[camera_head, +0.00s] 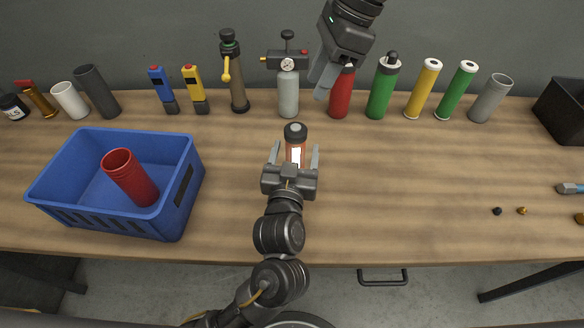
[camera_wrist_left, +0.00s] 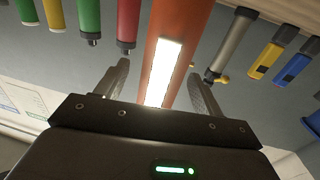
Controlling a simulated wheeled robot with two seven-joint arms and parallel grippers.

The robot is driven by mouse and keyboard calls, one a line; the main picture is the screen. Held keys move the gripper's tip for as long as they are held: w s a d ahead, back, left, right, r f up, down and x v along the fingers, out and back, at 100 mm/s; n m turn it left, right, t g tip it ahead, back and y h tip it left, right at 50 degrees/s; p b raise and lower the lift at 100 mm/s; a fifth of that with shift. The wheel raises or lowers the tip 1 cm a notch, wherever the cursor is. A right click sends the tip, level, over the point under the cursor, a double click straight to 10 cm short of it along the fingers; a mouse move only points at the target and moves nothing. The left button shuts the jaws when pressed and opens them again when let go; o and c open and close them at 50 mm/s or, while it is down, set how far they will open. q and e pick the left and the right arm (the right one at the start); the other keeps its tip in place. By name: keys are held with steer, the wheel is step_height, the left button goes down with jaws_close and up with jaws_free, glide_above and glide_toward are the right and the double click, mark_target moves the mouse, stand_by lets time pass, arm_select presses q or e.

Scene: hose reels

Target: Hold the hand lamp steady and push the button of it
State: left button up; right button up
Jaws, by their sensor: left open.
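The hand lamp (camera_head: 295,133) stands upright on the table, an orange cylinder with a black top and a bright white panel. In the left wrist view, the orange body (camera_wrist_left: 180,35) and its white panel (camera_wrist_left: 164,74) lie between my fingers. My left gripper (camera_head: 295,153) is open, with one finger on each side of the lamp; it also shows in the left wrist view (camera_wrist_left: 158,88). Gaps are visible between fingers and lamp. I cannot make out the button. My right gripper (camera_head: 333,82) hangs behind and right of the lamp, near a red cylinder (camera_head: 341,98); its opening is unclear.
A blue crate (camera_head: 105,222) with a red cup (camera_head: 130,178) stands at left. A row of bottles, tubes, yellow and blue devices and a gauge pump (camera_head: 288,95) lines the back. Small parts (camera_head: 497,211) lie at right.

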arm_select(q)
steer(key=shift+w+d, duration=0.1)
steer(key=shift+w, duration=1)
steer(key=c, duration=1.1)
steer(key=shift+c, duration=0.5)
arm_select(e)
steer(key=shift+c, duration=0.6)
jaws_close()
